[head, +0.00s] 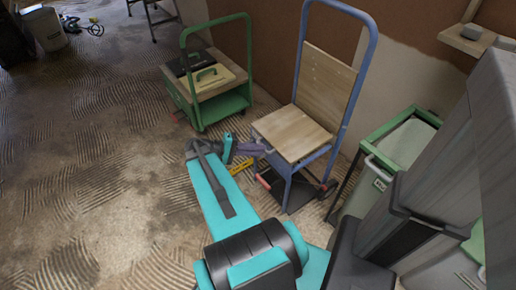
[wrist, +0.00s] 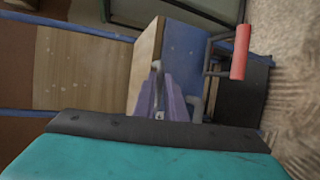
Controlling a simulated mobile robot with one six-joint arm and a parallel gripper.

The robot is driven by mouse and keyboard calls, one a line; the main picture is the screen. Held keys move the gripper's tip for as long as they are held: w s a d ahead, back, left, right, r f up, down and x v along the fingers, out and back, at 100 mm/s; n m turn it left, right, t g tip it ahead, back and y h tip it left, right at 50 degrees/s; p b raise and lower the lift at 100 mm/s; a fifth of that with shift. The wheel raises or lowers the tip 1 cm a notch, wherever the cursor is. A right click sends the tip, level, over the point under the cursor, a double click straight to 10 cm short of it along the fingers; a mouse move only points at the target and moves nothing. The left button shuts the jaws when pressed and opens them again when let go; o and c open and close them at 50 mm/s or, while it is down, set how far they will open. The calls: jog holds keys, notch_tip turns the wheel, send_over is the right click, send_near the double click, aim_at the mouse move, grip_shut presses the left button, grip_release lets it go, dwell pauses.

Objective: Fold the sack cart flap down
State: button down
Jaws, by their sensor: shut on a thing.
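The sack cart (head: 366,75) has a blue tube frame and a wooden back panel (head: 322,82). Its wooden flap (head: 291,132) sticks out from the lower back panel, roughly level in the head view. My gripper (head: 262,147) is at the flap's front left edge. In the wrist view its purple fingers (wrist: 170,100) are shut on a grey handle (wrist: 157,68) at the flap's edge. The fingers partly hide the handle.
A green trolley (head: 219,105) with cases on its deck stands behind left. A green-framed bin (head: 408,142) stands close right of the cart. A red grip (wrist: 241,52) lies beyond the flap in the wrist view.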

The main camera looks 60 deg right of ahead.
notch_tip(320, 180, down, 2)
jog(key=shift+s+f, duration=0.1)
jog(key=shift+f, duration=0.1)
jog(key=c, duration=1.8)
grip_release()
jog(key=shift+f, duration=0.15)
jog(key=shift+r, duration=0.2)
jog(key=shift+r+p+v, duration=0.15)
jog(key=shift+v, duration=1.75)
jog(key=shift+r+p+v, duration=0.1)
jog(key=shift+p+v, duration=0.05)
jog(key=shift+v, duration=1.7)
jog(key=shift+d, duration=0.1)
